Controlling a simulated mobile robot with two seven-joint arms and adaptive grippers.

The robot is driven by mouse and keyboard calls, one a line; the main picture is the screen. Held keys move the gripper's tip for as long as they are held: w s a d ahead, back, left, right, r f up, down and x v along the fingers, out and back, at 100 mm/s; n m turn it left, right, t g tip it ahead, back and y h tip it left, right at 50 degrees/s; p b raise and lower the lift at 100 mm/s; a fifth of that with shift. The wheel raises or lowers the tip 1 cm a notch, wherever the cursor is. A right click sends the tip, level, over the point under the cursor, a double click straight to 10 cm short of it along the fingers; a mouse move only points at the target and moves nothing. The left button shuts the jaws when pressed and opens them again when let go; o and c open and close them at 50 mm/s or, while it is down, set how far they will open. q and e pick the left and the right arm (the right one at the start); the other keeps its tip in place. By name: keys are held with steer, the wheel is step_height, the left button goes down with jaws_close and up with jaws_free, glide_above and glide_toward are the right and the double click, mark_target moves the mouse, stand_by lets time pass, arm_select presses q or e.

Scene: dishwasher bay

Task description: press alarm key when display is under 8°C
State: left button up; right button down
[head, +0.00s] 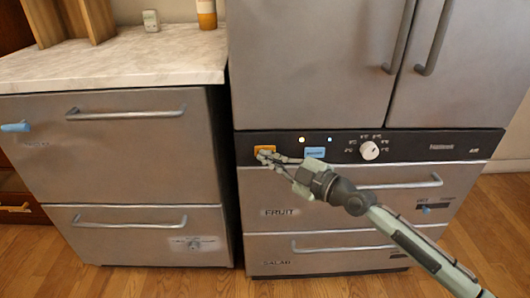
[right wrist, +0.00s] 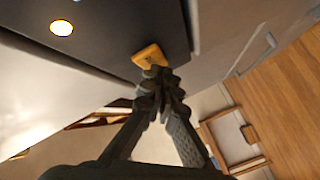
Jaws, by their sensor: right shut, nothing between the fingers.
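An orange key (head: 265,149) sits at the left end of the black control panel (head: 400,143) on the steel fridge. A blue key (head: 315,152) is to its right; I cannot read the lettering on either. My right gripper (head: 266,157) is shut and empty, its tips at the lower edge of the orange key. In the right wrist view the orange key (right wrist: 150,56) is just beyond the closed fingertips (right wrist: 158,74), which overlap its lower edge; I cannot tell whether they touch. No temperature reading is legible. My left gripper is not in view.
A white knob (head: 369,150) and small lit lamps (head: 302,139) are on the panel. Drawer handles (head: 400,184) protrude below, fridge door handles (head: 440,38) above. A marble-topped cabinet (head: 130,58) stands left, carrying a small pale device (head: 151,20) and an orange-white container (head: 206,14).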

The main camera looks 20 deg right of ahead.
steer(key=shift+w, duration=0.2)
steer(key=shift+s, duration=0.1)
stand_by(0.4)
steer(key=shift+s+a, duration=0.15)
steer(key=shift+s, duration=0.5)
steer(key=s+p, duration=0.1)
steer(key=s, duration=0.1)
steer(key=s+a+p, duration=0.1)
steer(key=s, duration=0.2)
steer(key=shift+a+p, duration=0.2)
steer(key=shift+p, duration=0.15)
steer(key=shift+w, duration=0.1)
stand_by(0.4)
